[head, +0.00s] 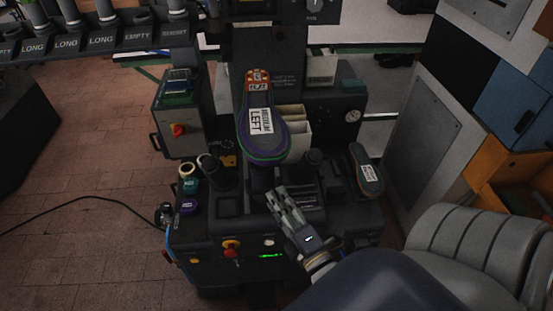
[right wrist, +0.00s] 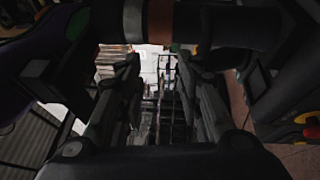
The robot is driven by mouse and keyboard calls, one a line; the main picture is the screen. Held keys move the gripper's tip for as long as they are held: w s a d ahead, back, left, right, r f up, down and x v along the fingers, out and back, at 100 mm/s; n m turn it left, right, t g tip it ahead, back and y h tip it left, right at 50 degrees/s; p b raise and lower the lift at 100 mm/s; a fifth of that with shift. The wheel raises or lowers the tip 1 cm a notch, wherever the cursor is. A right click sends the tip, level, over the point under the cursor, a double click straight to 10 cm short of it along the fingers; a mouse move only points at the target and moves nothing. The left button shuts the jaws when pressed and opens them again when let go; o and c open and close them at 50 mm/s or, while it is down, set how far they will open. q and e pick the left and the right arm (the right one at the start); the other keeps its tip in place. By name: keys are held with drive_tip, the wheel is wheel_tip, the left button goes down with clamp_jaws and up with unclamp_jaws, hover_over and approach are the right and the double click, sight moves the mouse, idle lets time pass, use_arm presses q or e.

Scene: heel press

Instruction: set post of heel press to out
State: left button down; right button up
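The heel press (head: 215,240) is a dark machine in the middle of the head view. A form labelled "REGULAR LEFT" (head: 262,122) stands at its centre on the dark post (head: 262,178), whose lower part is hard to make out. My right gripper (head: 280,194) is low in front of the post, fingers pointing up and toward the machine. In the right wrist view its two fingers (right wrist: 157,68) are apart with nothing seen held between them. A dark horizontal cylinder with a copper band (right wrist: 160,22) crosses beyond the fingertips; contact cannot be told. My left gripper is not in view.
A second form (head: 367,172) lies at the press's right. A labelled rack (head: 100,40) is upper left; orange and blue bins (head: 510,105) stand right.

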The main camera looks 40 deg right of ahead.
drive_tip(key=shift+m, duration=0.3)
drive_tip(key=shift+s+a+f, duration=0.25)
drive_tip(key=shift+s, duration=0.45)
drive_tip(key=shift+s+a+f, duration=0.2)
drive_tip(key=shift+s, duration=0.45)
drive_tip(key=shift+s+a+f, duration=0.25)
drive_tip(key=shift+s, duration=0.45)
